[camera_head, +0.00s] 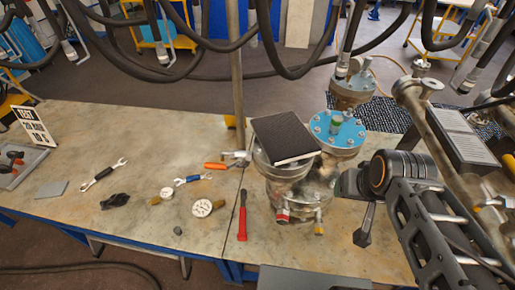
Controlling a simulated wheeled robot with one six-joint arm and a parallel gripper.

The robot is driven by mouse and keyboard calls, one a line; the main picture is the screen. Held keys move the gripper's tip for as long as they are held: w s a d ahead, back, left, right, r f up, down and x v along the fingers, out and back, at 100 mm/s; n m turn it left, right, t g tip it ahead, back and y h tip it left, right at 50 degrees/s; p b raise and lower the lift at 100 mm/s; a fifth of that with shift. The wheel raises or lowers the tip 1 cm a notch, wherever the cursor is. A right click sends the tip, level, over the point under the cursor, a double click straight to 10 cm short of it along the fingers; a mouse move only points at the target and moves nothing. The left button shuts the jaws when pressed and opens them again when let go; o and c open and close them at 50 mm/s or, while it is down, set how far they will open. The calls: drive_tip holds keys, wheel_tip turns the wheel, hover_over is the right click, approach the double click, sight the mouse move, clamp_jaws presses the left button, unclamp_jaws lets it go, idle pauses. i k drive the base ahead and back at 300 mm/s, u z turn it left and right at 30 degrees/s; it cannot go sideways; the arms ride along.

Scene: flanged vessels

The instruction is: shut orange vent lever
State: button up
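The orange vent lever (214,166) sticks out to the left from a small metal valve (237,157) on the left side of the front steel vessel (290,185). It looks roughly level, pointing away from the vessel. Whether the valve is open or shut I cannot tell. My arm comes in from the right. A dark end piece that appears to be my gripper (364,232) hangs right of the vessel, well apart from the orange lever. Its fingers are not clear, and I see nothing held in it.
A dark flat box (285,137) lies tilted on the front vessel. A blue-flanged vessel (337,130) stands behind. A red-handled tool (242,215), wrenches (103,174) and gauges (203,208) lie on the bench (130,150). A post (236,80) rises behind the lever; hoses hang above.

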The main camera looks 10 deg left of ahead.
sight(208, 165)
drive_tip(key=k, duration=1)
drive_tip(key=u, duration=2.1)
drive_tip(key=i, duration=1.5)
drive_tip(key=z, duration=1.7)
